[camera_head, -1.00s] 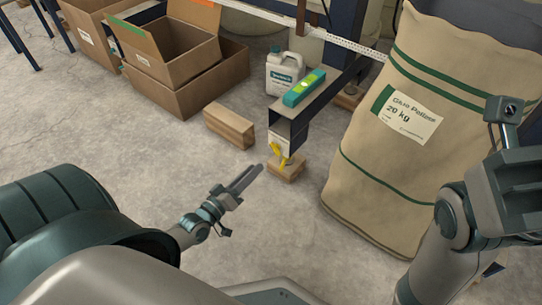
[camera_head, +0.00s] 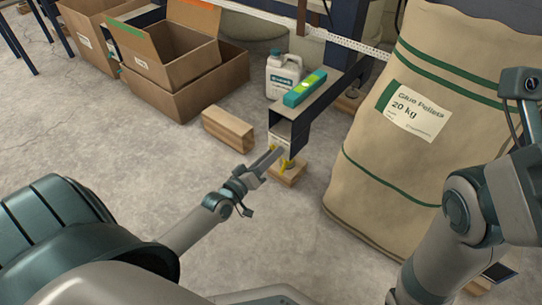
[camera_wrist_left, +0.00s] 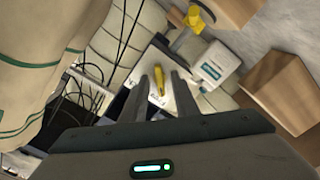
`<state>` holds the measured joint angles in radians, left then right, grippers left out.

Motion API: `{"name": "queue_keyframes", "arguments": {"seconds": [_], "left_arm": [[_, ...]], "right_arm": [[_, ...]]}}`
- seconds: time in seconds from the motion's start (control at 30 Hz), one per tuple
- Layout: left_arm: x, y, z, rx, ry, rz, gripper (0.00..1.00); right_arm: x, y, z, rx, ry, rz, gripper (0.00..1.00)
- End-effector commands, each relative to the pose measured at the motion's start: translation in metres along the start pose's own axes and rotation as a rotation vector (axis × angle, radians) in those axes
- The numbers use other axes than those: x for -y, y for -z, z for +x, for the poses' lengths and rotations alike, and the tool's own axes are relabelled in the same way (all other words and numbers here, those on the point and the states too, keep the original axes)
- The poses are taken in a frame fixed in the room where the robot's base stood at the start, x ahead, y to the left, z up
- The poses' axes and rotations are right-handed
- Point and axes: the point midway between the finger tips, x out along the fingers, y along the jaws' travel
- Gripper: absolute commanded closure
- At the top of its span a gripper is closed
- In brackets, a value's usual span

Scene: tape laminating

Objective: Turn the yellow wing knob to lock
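The yellow wing knob (camera_wrist_left: 159,80) shows in the left wrist view as a narrow bar on a white labelled plate (camera_wrist_left: 184,98), under the end of a dark beam. My left gripper (camera_head: 274,153) is at the beam's end in the head view. Its fingers are apart, one on each side of the knob in the wrist view; contact cannot be told. In the head view the fingers cover most or all of the knob. Another yellow part (camera_wrist_left: 194,18) shows by a wooden block. My right arm is at the right edge, its gripper out of view.
A teal-green box (camera_head: 305,88) lies on the beam (camera_head: 318,112). A white jug (camera_head: 282,76) stands behind. A wooden block (camera_head: 228,129) lies to the left and another (camera_head: 290,176) beneath the beam end. A large pellet sack (camera_head: 400,160) stands close on the right. Open floor lies left.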

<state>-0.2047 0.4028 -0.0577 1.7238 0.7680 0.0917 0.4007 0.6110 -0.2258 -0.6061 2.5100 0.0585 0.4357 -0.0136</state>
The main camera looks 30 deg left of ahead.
Motion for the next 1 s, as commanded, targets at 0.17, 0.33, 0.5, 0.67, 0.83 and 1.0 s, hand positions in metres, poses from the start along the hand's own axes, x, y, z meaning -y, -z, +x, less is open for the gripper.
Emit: {"name": "queue_keyframes", "arguments": {"seconds": [0.17,0.33,0.5,0.67,0.83,1.0], "left_arm": [[0.000,0.000,0.000,0.000,0.000,0.000,1.00],[0.000,0.000,0.000,0.000,0.000,0.001,1.00],[0.000,0.001,0.000,0.000,0.000,0.016,1.00],[-0.001,0.002,-0.001,0.001,0.001,0.057,1.00],[-0.002,0.003,-0.001,0.002,0.002,0.143,1.00],[-0.003,0.003,0.000,0.002,0.002,0.270,1.00]], "right_arm": [[0.000,0.000,0.000,-0.001,-0.001,0.000,0.69],[0.000,0.001,-0.001,-0.001,-0.002,0.002,0.69],[0.001,0.000,0.002,-0.003,-0.002,0.004,0.69],[0.000,-0.001,0.007,-0.009,-0.003,0.004,0.69],[-0.002,-0.006,0.013,-0.002,-0.009,0.001,0.69],[-0.015,-0.021,0.005,0.083,-0.020,-0.045,0.69]]}}
